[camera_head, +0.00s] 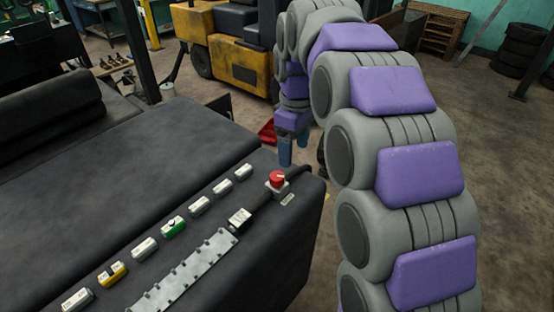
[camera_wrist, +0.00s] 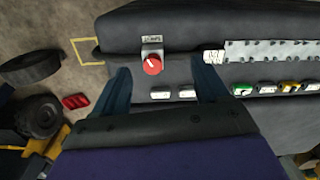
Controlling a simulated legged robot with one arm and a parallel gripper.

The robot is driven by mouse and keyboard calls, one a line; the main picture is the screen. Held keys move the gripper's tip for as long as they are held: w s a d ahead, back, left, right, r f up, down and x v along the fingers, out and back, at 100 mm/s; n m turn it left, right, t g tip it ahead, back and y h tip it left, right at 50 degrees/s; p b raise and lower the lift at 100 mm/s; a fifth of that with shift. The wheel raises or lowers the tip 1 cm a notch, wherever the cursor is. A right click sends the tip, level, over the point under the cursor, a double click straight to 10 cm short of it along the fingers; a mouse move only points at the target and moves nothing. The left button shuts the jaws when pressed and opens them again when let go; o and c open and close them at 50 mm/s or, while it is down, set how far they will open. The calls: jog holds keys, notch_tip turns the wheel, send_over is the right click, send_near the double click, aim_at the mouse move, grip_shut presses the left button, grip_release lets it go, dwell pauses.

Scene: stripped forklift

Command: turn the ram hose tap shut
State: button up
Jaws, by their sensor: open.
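A red round knob (camera_head: 277,177) with a pale mark sits on a small grey block near the corner of the dark panel. A thick black hose (camera_head: 296,171) runs by it, and it looks like the tap. The red knob (camera_wrist: 152,64) also shows in the wrist view, between the two finger lines. My gripper (camera_head: 293,150) points down just beyond the panel's far edge, behind the knob in the head view. Its two blue fingers (camera_wrist: 160,78) are spread wide and hold nothing. No contact with the knob is visible. The label beside the knob is too small to read.
A row of small switches, including a green one (camera_head: 173,227) and a yellow one (camera_head: 112,274), runs along the panel beside a metal strip (camera_head: 185,275). A yellow forklift (camera_head: 238,55) stands behind. A red object (camera_head: 267,132) lies on the floor. Tyres (camera_head: 521,48) are stacked at right.

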notch_tip(320, 180, up, 3)
jog(key=n+p, duration=0.2)
send_over(277, 175)
jog(key=shift+n, duration=0.3)
notch_tip(277, 175, down, 18)
jog(key=shift+s+r+b, duration=0.1)
jog(key=shift+r+b, duration=0.1)
jog(key=shift+b, duration=0.25)
jog(key=shift+r, duration=0.1)
jog(key=c, duration=1.1)
